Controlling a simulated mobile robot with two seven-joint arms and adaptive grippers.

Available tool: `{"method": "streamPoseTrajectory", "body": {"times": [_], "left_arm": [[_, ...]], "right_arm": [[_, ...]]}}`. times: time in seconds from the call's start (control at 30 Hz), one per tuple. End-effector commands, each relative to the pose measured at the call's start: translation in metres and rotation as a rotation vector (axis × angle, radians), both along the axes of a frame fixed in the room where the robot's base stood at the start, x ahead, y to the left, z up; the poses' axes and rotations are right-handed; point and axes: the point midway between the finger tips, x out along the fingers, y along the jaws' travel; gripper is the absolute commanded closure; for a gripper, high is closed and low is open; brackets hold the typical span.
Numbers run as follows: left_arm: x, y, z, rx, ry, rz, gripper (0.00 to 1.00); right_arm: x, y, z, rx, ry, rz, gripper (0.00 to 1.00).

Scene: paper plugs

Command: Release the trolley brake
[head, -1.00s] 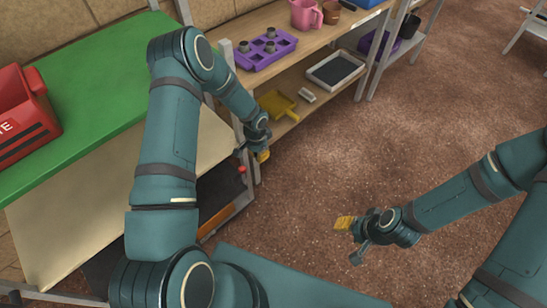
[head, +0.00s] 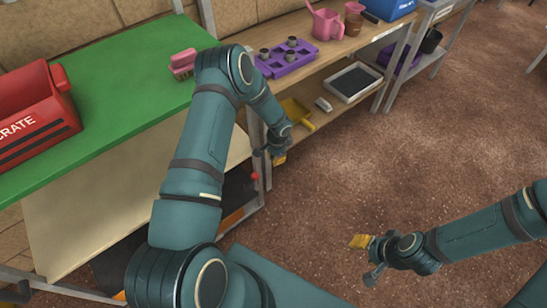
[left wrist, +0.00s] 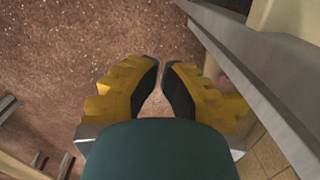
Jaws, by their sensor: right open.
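A red knob (head: 254,176) shows at the frame under the green-topped table, close to my left gripper (head: 279,160). I cannot tell whether it is the trolley brake; no clearly marked brake shows. In the head view the left gripper points down beside the metal leg, its yellow fingers small and partly hidden. In the left wrist view its yellow fingers with black pads (left wrist: 161,66) have tips close together, a narrow gap between them and nothing visible held. My right gripper (head: 362,242) is open and empty above the brown floor at the lower right.
The wooden shelf unit (head: 340,48) holds a purple tray (head: 288,58), pink jug (head: 326,22) and yellow dustpan (head: 296,112). The brown floor (head: 440,140) to the right is open.

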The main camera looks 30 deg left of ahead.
Motion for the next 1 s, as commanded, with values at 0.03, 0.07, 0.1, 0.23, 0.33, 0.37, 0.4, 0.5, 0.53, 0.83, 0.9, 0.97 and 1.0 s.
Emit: {"method": "streamPoseTrajectory", "body": {"times": [0.03,0.07,0.1,0.23,0.33,0.37,0.4,0.5,0.53,0.83,0.9,0.97,1.0], "left_arm": [[-0.001,0.000,-0.013,-0.001,0.002,0.001,1.00],[-0.002,0.000,-0.020,-0.001,0.003,0.000,1.00],[-0.001,0.001,-0.028,-0.001,0.002,0.000,1.00],[-0.002,0.002,-0.054,-0.002,0.001,0.000,1.00],[-0.002,0.003,-0.071,-0.002,0.001,0.000,1.00],[-0.008,0.009,-0.068,0.001,0.001,0.002,1.00],[-0.014,0.012,-0.068,0.001,0.001,0.001,1.00],[-0.023,0.019,-0.069,0.000,0.000,0.000,1.00],[-0.025,0.020,-0.070,0.000,-0.001,0.000,1.00],[-0.034,0.026,-0.072,0.000,-0.002,-0.001,1.00],[-0.034,0.026,-0.072,0.000,-0.002,-0.001,1.00],[-0.034,0.026,-0.072,0.000,-0.002,-0.001,1.00],[-0.034,0.026,-0.072,0.000,-0.002,-0.001,1.00]], "right_arm": [[0.000,0.000,-0.003,0.000,0.001,0.000,0.53],[-0.001,0.000,-0.004,0.000,0.002,0.002,0.53],[0.000,0.000,-0.006,0.000,0.001,0.001,0.53],[0.001,0.000,-0.010,0.000,-0.001,0.001,0.53],[0.001,0.000,-0.014,0.000,-0.003,0.000,0.53],[0.001,0.000,-0.012,0.000,-0.003,0.000,0.53],[0.001,0.000,-0.011,0.000,-0.003,0.000,0.53],[0.001,0.000,-0.010,0.000,-0.003,0.000,0.53],[0.001,0.000,-0.010,0.000,-0.003,0.000,0.53],[0.001,0.000,-0.010,0.000,-0.002,0.000,0.53],[0.001,0.000,-0.010,0.000,-0.002,0.000,0.53],[0.001,0.000,-0.010,0.000,-0.002,0.000,0.53],[0.001,0.000,-0.010,0.000,-0.002,0.000,0.53]]}}
